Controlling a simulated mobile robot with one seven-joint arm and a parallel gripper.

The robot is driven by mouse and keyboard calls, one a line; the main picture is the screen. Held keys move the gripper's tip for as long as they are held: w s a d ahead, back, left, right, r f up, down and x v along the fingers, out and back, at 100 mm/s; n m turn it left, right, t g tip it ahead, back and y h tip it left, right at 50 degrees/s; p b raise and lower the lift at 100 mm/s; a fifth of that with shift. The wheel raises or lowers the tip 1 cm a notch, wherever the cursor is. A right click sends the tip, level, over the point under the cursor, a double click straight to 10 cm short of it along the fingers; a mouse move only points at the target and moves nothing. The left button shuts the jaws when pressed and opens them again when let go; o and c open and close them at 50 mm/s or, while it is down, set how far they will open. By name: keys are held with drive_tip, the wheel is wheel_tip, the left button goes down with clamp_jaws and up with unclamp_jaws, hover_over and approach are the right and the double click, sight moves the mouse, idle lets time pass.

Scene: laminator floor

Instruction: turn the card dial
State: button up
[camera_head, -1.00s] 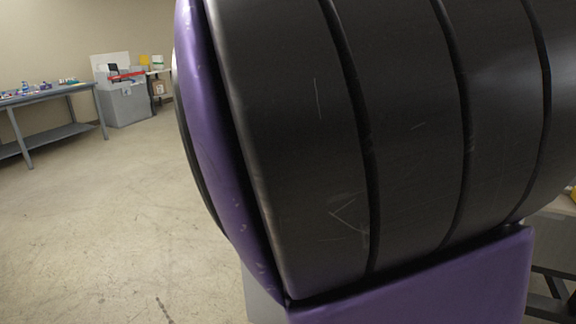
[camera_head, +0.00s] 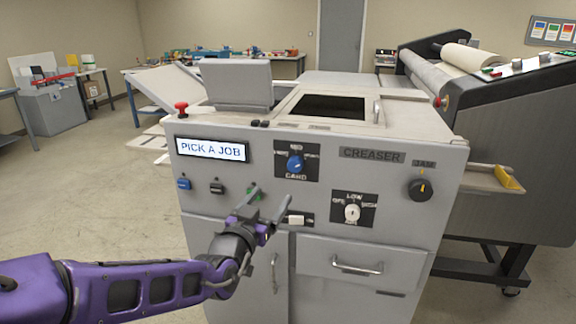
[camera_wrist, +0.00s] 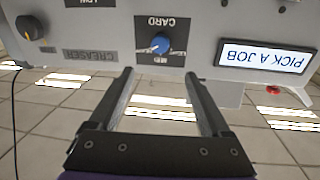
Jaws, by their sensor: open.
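The card dial (camera_head: 295,163) is a round blue knob with a white pointer mark, on a black plate labelled CARD on the front of a grey creaser machine (camera_head: 330,232). In the wrist view, which is upside down, the dial (camera_wrist: 160,43) sits at top centre, beyond the fingertips. My gripper (camera_head: 270,197) is open and empty in front of the panel, below and left of the dial in the head view. In the wrist view, its two fingers (camera_wrist: 158,75) are spread wide, apart from the dial. A green button is partly hidden behind the gripper.
A display (camera_head: 211,149) reads PICK A JOB. Nearby are a blue button (camera_head: 183,184), a black button (camera_head: 217,187), a white-knobbed LOW dial (camera_head: 352,212), a black JAM knob (camera_head: 420,189) and a red emergency button (camera_head: 181,108). A drawer handle (camera_head: 357,266) protrudes below.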

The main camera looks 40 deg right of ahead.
sight(293, 167)
drive_tip(key=b+x, duration=0.1)
drive_tip(key=x, duration=1.4)
drive_tip(key=shift+w+d+f, duration=0.1)
drive_tip(key=shift+w+d, duration=0.05)
drive_tip(key=shift+d, duration=0.05)
clamp_jaws()
